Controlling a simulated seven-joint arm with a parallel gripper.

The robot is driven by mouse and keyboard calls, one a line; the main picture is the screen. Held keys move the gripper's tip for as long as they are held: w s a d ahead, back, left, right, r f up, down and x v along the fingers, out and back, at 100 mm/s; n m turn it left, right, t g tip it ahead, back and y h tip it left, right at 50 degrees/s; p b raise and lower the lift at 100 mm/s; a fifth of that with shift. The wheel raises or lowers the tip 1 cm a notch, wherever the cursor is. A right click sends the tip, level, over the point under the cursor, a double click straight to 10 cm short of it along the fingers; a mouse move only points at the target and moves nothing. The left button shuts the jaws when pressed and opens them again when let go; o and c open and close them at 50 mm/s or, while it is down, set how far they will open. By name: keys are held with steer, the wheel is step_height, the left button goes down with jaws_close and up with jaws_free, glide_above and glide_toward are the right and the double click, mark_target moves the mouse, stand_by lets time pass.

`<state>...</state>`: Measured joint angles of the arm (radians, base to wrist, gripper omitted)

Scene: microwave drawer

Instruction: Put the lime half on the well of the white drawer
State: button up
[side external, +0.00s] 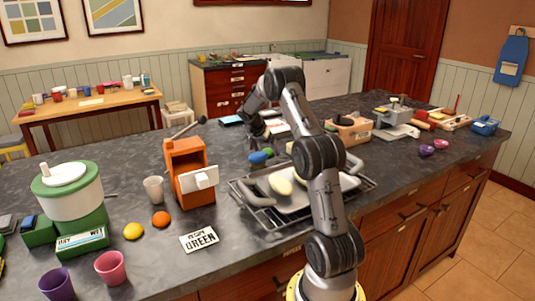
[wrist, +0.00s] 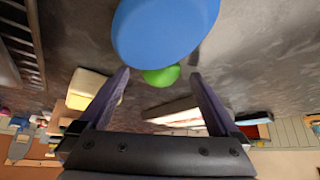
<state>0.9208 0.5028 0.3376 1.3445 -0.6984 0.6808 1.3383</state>
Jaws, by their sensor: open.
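A small green piece (side external: 268,152), which looks like the lime half, lies on the dark counter beside a blue oval object (side external: 258,157). In the wrist view the green piece (wrist: 162,75) shows partly behind the large blue oval (wrist: 165,30). My gripper (wrist: 160,74) is open and empty, its two fingers spread either side of the green piece in the picture. In the side view my gripper (side external: 256,132) is just above and behind the green piece.
A wire rack with a metal tray (side external: 300,203) holding pale items sits right of the orange cabinet. A clear cup (side external: 153,189), an orange ball (side external: 161,218), a yellow ball (side external: 133,231) and a lettered card (side external: 199,239) stand around the cabinet's left and front.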

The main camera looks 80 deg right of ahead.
steer(key=shift+c, duration=0.3)
jaws_close()
stand_by(0.3)
